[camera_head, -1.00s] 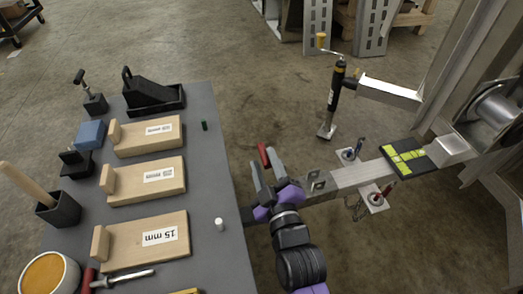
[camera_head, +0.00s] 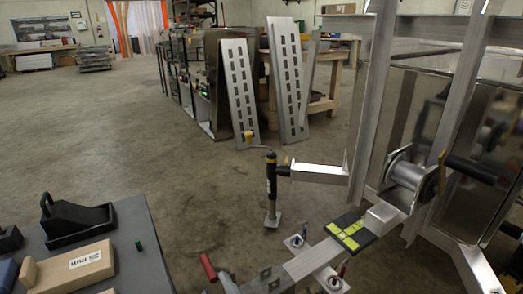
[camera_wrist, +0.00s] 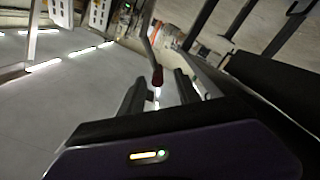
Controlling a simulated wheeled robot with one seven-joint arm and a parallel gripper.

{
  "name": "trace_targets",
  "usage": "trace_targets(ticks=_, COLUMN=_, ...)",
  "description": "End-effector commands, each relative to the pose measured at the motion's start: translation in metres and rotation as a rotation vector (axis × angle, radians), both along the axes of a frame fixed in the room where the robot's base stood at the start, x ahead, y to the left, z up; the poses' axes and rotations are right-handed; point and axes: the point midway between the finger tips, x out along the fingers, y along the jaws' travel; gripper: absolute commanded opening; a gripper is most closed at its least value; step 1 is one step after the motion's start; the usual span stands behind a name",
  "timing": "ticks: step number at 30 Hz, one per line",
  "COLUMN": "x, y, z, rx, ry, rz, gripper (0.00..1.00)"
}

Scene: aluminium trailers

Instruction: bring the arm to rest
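My gripper (camera_wrist: 162,84) shows in the wrist view with its two dark fingers apart. A red-tipped handle (camera_wrist: 157,76) on a thin grey bar shows between and beyond the fingertips; I see no grip on it. In the head view a red handle (camera_head: 208,267) stands at the bottom edge, by the near end of the trailer tongue (camera_head: 305,264). Most of my arm is below the head view's frame, so its pose is hidden there.
A grey table (camera_head: 128,235) with a wooden block (camera_head: 68,268) and a black holder (camera_head: 75,220) stands at lower left. The jack (camera_head: 271,190), winch (camera_head: 408,175) and trailer frame are at right. Open floor (camera_head: 150,130) lies beyond the table; ramps (camera_head: 240,95) lean farther back.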

Motion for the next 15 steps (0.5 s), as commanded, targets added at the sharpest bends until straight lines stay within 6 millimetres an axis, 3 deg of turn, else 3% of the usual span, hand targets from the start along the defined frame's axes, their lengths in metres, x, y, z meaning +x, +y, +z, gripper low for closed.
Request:
trace_targets(ticks=5, x=-0.034, y=-0.044, z=-0.027, rx=0.092, ry=0.090, rz=-0.084, gripper=0.40)
trace_targets(ticks=9, x=-0.075, y=-0.093, z=-0.047, rx=0.191, ry=0.176, rz=-0.180, gripper=0.40)
trace_targets(ticks=15, x=-0.138, y=-0.159, z=-0.061, rx=0.317, ry=0.270, rz=-0.316, gripper=0.40)
